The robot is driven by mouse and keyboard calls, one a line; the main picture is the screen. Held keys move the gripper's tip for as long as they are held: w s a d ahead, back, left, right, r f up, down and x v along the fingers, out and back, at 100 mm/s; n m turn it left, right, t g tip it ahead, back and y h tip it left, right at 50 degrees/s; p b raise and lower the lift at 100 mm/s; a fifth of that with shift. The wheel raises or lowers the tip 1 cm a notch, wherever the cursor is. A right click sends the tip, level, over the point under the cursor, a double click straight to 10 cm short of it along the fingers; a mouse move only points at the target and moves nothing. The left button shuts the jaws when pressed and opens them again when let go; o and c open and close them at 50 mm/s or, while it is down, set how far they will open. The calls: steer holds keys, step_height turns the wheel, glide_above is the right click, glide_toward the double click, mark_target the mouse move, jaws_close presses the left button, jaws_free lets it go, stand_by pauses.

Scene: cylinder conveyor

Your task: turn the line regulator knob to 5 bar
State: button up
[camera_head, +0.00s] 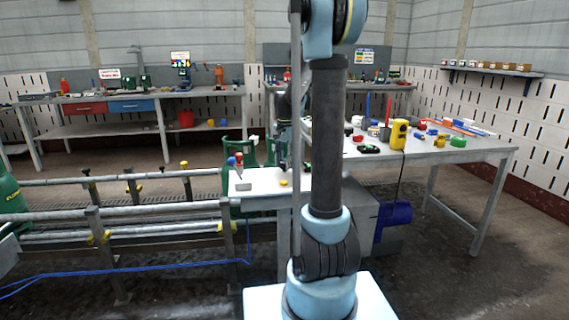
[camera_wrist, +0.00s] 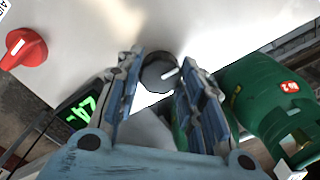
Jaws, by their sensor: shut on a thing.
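The dark round regulator knob (camera_wrist: 159,73) with a white pointer mark sits on a pale panel (camera_wrist: 215,25) in the wrist view. My gripper (camera_wrist: 157,62) has its two fingers on either side of the knob and is shut on it. The pointer mark slants up to the right in that view. A small display (camera_wrist: 80,112) with green digits is left of the fingers; it is tilted, and I cannot read its value surely. In the head view my arm hides the knob and most of the gripper.
A red knob (camera_wrist: 24,48) is on the panel to the left. Green gas cylinders (camera_wrist: 265,95) stand close on the right of the fingers. In the head view, a cluttered table (camera_head: 485,148) stands to the right, and conveyor rails (camera_head: 150,208) run to the left.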

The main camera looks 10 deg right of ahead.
steer(key=n, duration=0.4)
steer(key=shift+w+n, duration=0.1)
steer(key=shift+n, duration=0.2)
steer(key=n, duration=0.3)
steer(key=shift+n, duration=0.3)
steer(key=n, duration=0.3)
steer(key=shift+n, duration=2.1)
steer(key=o, duration=1.1)
steer(key=shift+c, duration=0.2)
